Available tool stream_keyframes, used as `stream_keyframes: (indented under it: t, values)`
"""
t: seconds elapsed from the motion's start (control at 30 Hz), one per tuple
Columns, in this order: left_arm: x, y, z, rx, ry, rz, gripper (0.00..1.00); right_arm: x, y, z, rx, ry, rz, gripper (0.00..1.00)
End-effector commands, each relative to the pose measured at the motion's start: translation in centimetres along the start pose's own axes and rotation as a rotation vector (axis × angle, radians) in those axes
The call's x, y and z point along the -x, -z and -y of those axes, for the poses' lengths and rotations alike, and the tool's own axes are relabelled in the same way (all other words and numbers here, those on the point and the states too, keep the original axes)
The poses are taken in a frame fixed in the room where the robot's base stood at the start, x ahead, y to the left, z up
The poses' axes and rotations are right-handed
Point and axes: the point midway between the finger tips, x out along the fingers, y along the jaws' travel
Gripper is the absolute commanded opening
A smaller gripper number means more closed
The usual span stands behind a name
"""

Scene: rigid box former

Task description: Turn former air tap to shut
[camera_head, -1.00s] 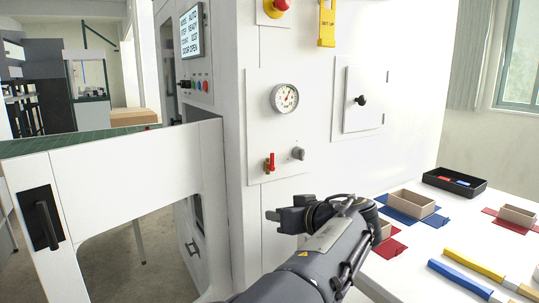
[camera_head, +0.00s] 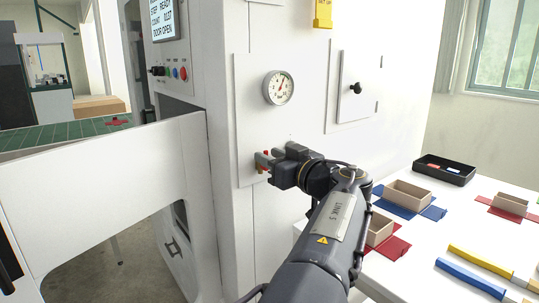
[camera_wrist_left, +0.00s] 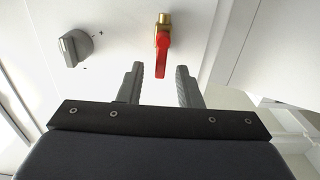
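The air tap has a red lever (camera_wrist_left: 162,60) on a brass body (camera_wrist_left: 164,20), mounted on the white panel. In the wrist view the lever's free end reaches between the fingertips of my left gripper (camera_wrist_left: 159,68), which is open, with a gap on each side of the lever. I cannot tell how deep the lever sits between the fingers. In the head view my left gripper (camera_head: 264,161) is at the tap, and only small bits of the red lever (camera_head: 266,153) show around the fingers. My right gripper is in neither view.
A grey knob (camera_wrist_left: 75,47) sits beside the tap; my gripper hides it in the head view. A round gauge (camera_head: 279,88) is above. The open white door (camera_head: 110,190) stands at left. A table with cartons (camera_head: 408,196) and a black tray (camera_head: 444,172) is at right.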

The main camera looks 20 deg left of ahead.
Motion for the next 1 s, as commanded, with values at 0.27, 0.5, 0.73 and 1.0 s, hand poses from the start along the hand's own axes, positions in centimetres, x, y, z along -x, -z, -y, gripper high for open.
stream_keyframes:
  t: [0.27, 0.5, 0.73, 1.0]
  values:
    - [-0.9, -0.02, 0.01, 0.0, 0.0, 0.0, 0.32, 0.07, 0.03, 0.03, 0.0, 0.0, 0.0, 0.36]
    - [-0.87, -0.02, 0.01, 0.0, 0.0, 0.0, 0.15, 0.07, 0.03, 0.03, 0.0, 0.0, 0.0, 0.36]
    - [-0.86, -0.03, 0.01, 0.0, 0.0, 0.001, 0.0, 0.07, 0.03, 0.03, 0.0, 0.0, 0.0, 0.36]
    - [-0.85, -0.05, -0.12, -0.033, -0.001, 0.001, 0.0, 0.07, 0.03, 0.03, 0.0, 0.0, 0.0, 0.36]
